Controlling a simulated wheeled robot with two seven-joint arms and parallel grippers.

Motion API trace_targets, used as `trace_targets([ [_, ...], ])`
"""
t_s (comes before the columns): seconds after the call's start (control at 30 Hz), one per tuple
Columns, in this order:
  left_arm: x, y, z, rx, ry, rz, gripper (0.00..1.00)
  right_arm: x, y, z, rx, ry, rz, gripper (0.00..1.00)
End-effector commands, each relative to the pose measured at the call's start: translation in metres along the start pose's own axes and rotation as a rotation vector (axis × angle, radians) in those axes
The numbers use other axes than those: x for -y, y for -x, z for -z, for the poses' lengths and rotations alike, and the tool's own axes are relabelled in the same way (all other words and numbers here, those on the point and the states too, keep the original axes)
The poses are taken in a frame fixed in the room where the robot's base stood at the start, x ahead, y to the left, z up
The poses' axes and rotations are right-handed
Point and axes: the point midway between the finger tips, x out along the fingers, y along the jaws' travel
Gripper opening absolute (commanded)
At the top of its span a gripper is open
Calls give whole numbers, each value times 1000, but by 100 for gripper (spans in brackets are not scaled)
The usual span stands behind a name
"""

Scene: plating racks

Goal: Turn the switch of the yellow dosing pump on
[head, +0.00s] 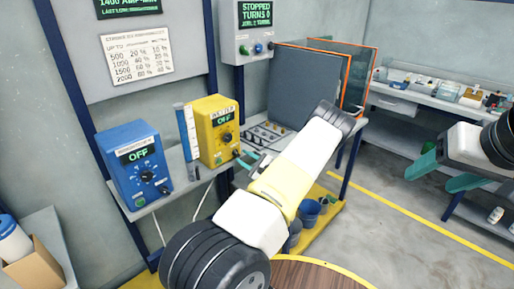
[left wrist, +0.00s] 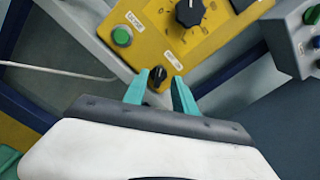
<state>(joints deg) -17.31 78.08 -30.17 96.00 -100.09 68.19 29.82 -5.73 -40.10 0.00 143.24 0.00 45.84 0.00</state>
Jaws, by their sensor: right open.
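The yellow dosing pump (head: 214,133) stands on the grey shelf, its display reading OFF. In the left wrist view its yellow front (left wrist: 190,35) shows a large black dial, a green button and a small black switch (left wrist: 157,74) at the lower edge. My left gripper (head: 250,160) is at the lower right of the pump's front. In the left wrist view its teal fingertips (left wrist: 160,80) are apart, with the switch between them; contact cannot be told. My right gripper (head: 447,174) is open and empty at the far right, away from the pump.
A grey control box (head: 253,32) is on the post behind. Blue buckets (head: 309,212) stand below.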

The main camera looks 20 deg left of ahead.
Motion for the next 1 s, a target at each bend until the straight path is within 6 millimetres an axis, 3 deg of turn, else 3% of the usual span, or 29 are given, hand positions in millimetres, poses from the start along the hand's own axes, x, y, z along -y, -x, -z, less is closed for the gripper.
trace_targets([
  [0.23, 0, -31, 0, 0, 0, -1, 33, 0, 0, 0, 0, 0, 0, 60],
  [0.57, 0, -36, 0, 0, -1, -1, 33, 0, 0, 0, 0, 0, 0, 60],
  [0.77, 0, -36, 0, 0, 0, -1, 0, 0, 0, 0, 0, 0, 0, 60],
  [1.0, 0, -36, 0, 0, -3, -1, 0, 0, 0, 0, 0, 0, 0, 60],
])
